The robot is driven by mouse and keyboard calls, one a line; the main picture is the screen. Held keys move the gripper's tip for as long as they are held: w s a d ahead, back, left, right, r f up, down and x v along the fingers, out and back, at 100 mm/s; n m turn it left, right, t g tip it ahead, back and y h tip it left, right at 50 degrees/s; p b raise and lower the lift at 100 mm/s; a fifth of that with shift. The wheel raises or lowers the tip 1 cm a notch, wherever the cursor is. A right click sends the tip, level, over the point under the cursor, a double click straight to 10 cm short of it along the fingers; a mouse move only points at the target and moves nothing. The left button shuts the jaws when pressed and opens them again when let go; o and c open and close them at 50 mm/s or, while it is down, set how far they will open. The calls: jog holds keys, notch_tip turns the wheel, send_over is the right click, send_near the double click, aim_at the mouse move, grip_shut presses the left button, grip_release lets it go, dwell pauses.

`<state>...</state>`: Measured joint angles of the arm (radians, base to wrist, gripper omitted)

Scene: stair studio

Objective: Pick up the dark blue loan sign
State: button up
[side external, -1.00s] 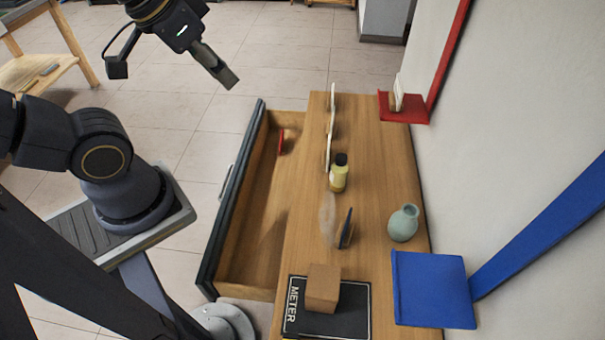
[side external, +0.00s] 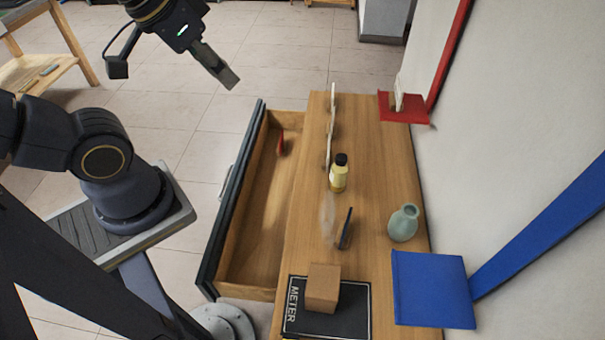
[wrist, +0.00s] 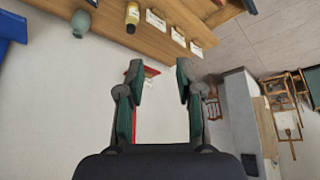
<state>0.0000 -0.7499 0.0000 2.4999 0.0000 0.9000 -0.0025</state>
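A thin dark blue upright panel, which looks like the loan sign (side external: 346,229), stands on the wooden top in the side external view. It is seen nearly edge-on, so no lettering can be read. A pale see-through panel (side external: 328,216) stands just left of it. My gripper (side external: 228,77) is high at the upper left, well away from the sign and beyond the drawer. In the wrist view my gripper (wrist: 160,70) has its two fingers wide apart with nothing between them. The dark blue sign cannot be made out in the wrist view.
A yellow bottle (side external: 339,174) and white cards (side external: 329,150) stand behind the sign. A green vase (side external: 403,223) is to its right. A brown box (side external: 322,289) sits on a black mat (side external: 355,322) in front. An open drawer (side external: 231,215) lies left; blue (side external: 433,290) and red (side external: 403,108) ledges line the wall.

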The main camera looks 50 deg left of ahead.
jog(key=n, duration=0.1)
jog(key=n+g, duration=0.5)
jog(key=g, duration=0.1)
send_over(347, 222)
notch_tip(347, 222, down, 15)
notch_tip(347, 222, down, 10)
jog(key=shift+s+r, duration=0.1)
jog(key=shift+s, duration=0.05)
jog(key=shift+w+f, duration=0.2)
jog(key=shift+f, duration=2.95)
grip_shut()
